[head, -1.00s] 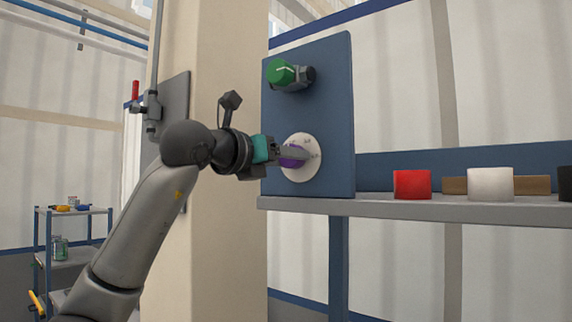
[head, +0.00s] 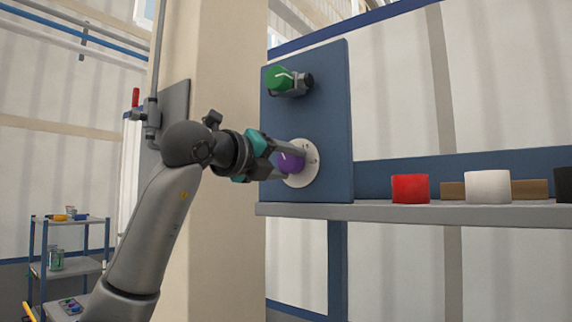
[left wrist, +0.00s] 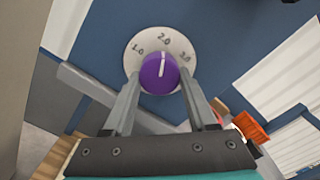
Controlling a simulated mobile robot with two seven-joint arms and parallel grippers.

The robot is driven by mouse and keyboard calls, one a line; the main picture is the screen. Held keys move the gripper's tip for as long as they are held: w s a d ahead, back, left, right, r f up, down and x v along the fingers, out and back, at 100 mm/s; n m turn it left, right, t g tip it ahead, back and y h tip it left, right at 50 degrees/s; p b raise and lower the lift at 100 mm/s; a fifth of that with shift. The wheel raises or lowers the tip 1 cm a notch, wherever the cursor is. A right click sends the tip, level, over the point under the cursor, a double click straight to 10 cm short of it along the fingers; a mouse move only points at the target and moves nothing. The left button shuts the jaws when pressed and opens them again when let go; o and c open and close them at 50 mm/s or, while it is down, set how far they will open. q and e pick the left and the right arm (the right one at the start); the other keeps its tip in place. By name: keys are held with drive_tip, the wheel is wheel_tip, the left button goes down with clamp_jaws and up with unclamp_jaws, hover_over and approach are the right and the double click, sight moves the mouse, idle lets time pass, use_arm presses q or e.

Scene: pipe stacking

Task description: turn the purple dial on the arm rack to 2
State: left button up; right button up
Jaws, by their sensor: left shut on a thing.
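The purple dial (head: 290,162) sits on a round white scale plate (head: 312,170) on the blue panel of the rack. In the left wrist view the dial (left wrist: 160,75) has a white pointer line aimed up at the 2.0 mark; 1.0 is printed to its left and 3.0 to its right. My left gripper (head: 296,163) is closed on the dial, one finger on each side; its fingers also show in the left wrist view (left wrist: 160,88). My right gripper is not in view.
A green knob (head: 280,80) is mounted above the purple dial on the blue panel (head: 335,120). A shelf (head: 400,211) to the right carries a red cylinder (head: 410,188), a white cylinder (head: 487,187) and a brown block (head: 452,190). A beige pillar (head: 228,60) stands behind my arm.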

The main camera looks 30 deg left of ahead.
use_arm(q)
drive_tip(key=shift+a+r, duration=0.1)
drive_tip(key=shift+r, duration=0.05)
drive_tip(key=o, duration=1.4)
drive_tip(key=shift+c, duration=0.2)
drive_tip(key=shift+s, duration=0.6)
drive_tip(key=s+a+b, duration=0.1)
drive_tip(key=s+b, duration=0.2)
drive_tip(key=s, duration=1.1)
